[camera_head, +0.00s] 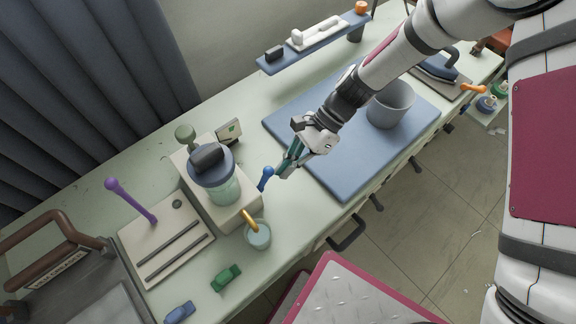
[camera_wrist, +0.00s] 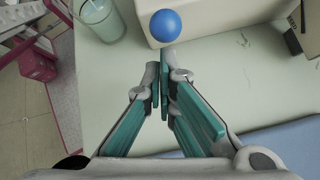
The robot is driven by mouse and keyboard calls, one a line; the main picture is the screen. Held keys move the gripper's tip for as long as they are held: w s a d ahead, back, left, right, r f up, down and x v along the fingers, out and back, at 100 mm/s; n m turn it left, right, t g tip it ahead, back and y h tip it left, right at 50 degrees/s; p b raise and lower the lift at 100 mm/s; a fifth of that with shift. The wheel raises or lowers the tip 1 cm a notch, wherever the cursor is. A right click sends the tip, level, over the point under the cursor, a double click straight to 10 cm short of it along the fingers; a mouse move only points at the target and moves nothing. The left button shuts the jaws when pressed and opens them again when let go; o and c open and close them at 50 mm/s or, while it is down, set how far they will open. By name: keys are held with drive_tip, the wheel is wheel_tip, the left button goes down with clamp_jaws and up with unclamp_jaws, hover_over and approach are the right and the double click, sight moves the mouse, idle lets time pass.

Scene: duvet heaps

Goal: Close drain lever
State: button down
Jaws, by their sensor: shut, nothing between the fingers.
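A blue ball-ended lever (camera_head: 265,177) sticks out from the side of a cream box (camera_head: 236,214) that carries a jar with a dark lid (camera_head: 217,180). I take it as the drain lever. Its ball (camera_wrist: 165,25) shows in the wrist view, in front of the box face. My gripper (camera_head: 281,172) is just right of the ball in the head view. In the wrist view its fingertips (camera_wrist: 161,76) are together, empty, and below the ball in the picture. I cannot tell whether they touch it; a small gap shows there.
A cup with a yellow piece (camera_head: 257,235) stands in front of the box. A purple lever (camera_head: 131,201) rises from a panel at left. A blue mat (camera_head: 345,170) with a grey pot (camera_head: 390,105) lies at right. Green and blue small items lie near the front edge.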

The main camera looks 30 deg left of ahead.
drive_tip(key=t+p, duration=0.1)
drive_tip(key=s+r+p, duration=0.1)
drive_tip(key=p, duration=0.1)
drive_tip(key=r+t+p, duration=0.1)
drive_tip(key=shift+s+a+r+t+h, duration=0.2)
drive_tip(key=shift+s+a+t+h, duration=0.05)
drive_tip(key=shift+s+t+h, duration=0.1)
